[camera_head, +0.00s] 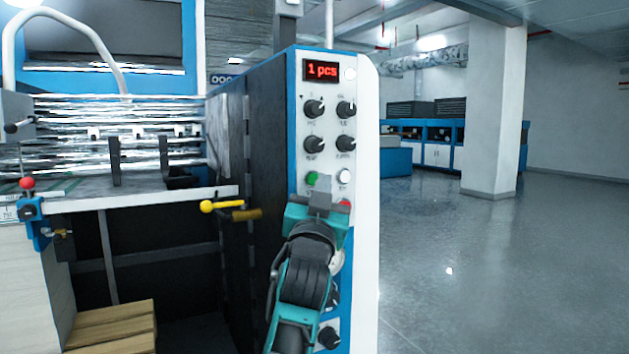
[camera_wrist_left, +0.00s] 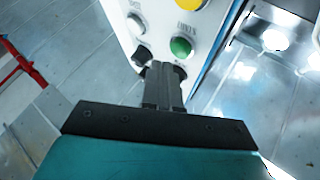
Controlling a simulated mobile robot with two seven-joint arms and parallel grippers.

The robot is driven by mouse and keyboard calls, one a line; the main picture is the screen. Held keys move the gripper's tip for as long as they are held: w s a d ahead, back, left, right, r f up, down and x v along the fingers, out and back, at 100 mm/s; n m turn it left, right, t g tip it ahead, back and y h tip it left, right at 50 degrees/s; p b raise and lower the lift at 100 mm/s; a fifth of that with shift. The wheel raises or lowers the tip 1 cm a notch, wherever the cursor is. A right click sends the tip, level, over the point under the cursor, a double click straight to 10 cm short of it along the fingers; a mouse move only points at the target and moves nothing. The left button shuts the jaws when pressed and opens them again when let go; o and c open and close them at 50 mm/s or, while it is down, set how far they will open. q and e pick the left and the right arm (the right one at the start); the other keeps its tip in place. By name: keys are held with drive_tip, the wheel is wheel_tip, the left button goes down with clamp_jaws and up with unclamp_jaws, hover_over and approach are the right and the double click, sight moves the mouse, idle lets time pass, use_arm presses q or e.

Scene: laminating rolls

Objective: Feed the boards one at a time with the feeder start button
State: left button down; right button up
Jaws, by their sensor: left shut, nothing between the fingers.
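The white control panel (camera_head: 365,250) of the machine carries a red display (camera_head: 321,70) reading "1 pcs". Below its knobs are a green button (camera_head: 311,179), a white button (camera_head: 344,176) and a partly hidden red button (camera_head: 347,205). My left gripper (camera_head: 321,182) is in front of the panel, close beside the green button in the picture. In the left wrist view its fingers (camera_wrist_left: 162,68) are shut and empty, near the green button (camera_wrist_left: 181,47) and a black knob (camera_wrist_left: 140,54). Contact with the panel cannot be told. My right gripper is not in view.
A yellow-knobbed lever (camera_head: 207,206) sticks out left of the panel. A red-topped blue fitting (camera_head: 28,184) stands farther left. A wooden stack (camera_head: 110,325) lies low at left. Shiny rollers (camera_head: 150,130) span the machine behind. The floor (camera_head: 480,270) at right is clear.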

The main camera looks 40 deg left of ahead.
use_arm(q)
drive_tip(key=d, duration=0.1)
drive_tip(key=s+d, duration=0.1)
drive_tip(key=d, duration=0.1)
drive_tip(key=s+d, duration=0.1)
drive_tip(key=shift+d, duration=0.2)
drive_tip(key=shift+w, duration=0.1)
idle(0.5)
drive_tip(key=s+d+f+m+g+h+p, duration=0.1)
drive_tip(key=d+f+m+g+h, duration=0.3)
drive_tip(key=f, duration=1.1)
drive_tip(key=d+f+m+h, duration=0.2)
drive_tip(key=d+f+h, duration=0.35)
drive_tip(key=f, duration=0.85)
drive_tip(key=s+d+f+g+h, duration=0.2)
drive_tip(key=s+d+f+g, duration=0.1)
drive_tip(key=s+f, duration=0.6)
drive_tip(key=s+d+f+g+h+p, duration=0.1)
drive_tip(key=s+d+f+g+h, duration=0.1)
drive_tip(key=s+f, duration=0.7)
wheel_tip(320, 180, down, 3)
drive_tip(key=shift+s+d+r+g, duration=0.1)
drive_tip(key=shift+s+d+g, duration=0.3)
drive_tip(key=shift+d, duration=0.3)
